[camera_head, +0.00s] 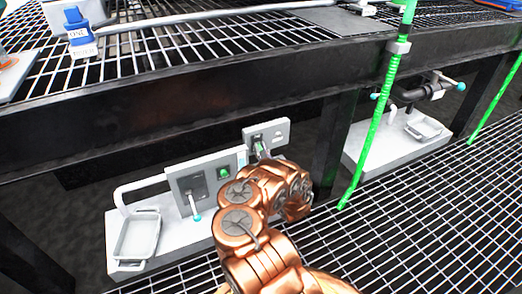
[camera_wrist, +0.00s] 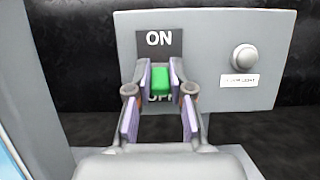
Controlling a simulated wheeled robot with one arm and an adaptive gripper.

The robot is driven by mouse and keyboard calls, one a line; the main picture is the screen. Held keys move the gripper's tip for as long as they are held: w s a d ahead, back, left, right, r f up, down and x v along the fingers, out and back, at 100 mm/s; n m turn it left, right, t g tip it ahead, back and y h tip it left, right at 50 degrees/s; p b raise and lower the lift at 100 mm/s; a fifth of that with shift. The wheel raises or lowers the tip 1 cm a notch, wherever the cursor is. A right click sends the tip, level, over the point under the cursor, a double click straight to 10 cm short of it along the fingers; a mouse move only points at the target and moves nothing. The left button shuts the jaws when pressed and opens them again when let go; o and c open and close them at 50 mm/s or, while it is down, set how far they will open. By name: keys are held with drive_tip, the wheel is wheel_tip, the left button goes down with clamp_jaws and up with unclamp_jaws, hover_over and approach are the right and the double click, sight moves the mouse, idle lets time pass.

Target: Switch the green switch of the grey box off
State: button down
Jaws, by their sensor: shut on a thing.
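The grey box (camera_wrist: 215,80) fills the upper middle of the wrist view, with an ON label above its green switch (camera_wrist: 161,78). An OFF label below the switch is partly covered. My gripper (camera_wrist: 160,86) has one finger on each side of the green switch and is shut on it. In the head view the grey box (camera_head: 279,132) stands behind my copper-coloured arm. The switch and fingertips are small and partly hidden there.
A round knob (camera_wrist: 243,57) with a small label is on the box's right. A grey panel (camera_head: 186,181) with a teal-tipped lever (camera_head: 196,216) and a green button (camera_head: 223,171) stands left of my arm. A dark beam (camera_head: 200,100) runs above; a green pole (camera_head: 372,130) stands right.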

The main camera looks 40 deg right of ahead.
sight(261, 149)
drive_tip(key=shift+f+t+h, duration=0.25)
drive_tip(key=shift+t+h, duration=0.05)
drive_tip(key=shift+t, duration=0.4)
idle(0.6)
drive_tip(key=c, duration=1)
unclamp_jaws()
drive_tip(key=shift+c, duration=0.2)
drive_tip(key=shift+d+r, duration=0.1)
drive_tip(key=shift+r, duration=0.05)
drive_tip(key=shift+r, duration=4.85)
